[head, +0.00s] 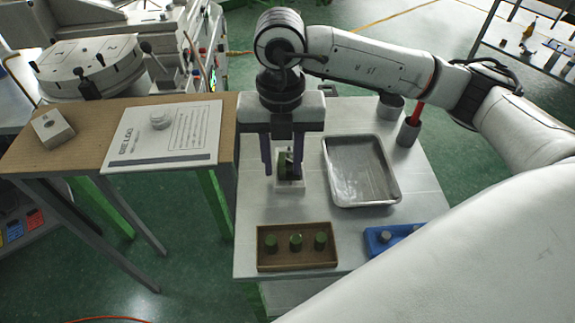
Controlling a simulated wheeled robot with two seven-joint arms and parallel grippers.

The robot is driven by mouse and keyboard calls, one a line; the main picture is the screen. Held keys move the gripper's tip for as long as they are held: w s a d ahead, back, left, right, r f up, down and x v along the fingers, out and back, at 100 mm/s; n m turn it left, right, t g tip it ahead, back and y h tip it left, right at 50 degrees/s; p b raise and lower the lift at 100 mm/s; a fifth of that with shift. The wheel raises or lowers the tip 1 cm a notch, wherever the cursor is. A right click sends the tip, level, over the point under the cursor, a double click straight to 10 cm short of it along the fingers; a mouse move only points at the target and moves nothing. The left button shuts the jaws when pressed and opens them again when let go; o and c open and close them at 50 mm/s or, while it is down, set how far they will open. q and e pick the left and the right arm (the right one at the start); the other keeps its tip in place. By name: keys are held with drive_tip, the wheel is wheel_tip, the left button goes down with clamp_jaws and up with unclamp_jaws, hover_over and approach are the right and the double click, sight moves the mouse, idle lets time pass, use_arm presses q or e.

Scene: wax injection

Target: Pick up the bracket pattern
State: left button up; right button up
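A dark green wax piece (284,166), which looks like the bracket pattern, stands on a small white block (289,187) on the white table. My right gripper (282,162) points down over it, with its two purple fingers spread to either side. The gripper is open, and a gap shows between the left finger and the green piece. The right finger covers part of the piece, so its full shape and any contact on that side cannot be told. My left gripper is not in view.
A metal tray (385,203) lies to the right of the gripper. A brown box (262,262) with three green cylinders stands in front, beside a blue holder (377,249). Grey cups (408,134) stand at the back right. A cardboard-coloured table (85,150) with a printed sheet is at left.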

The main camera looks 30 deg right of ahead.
clamp_jaws()
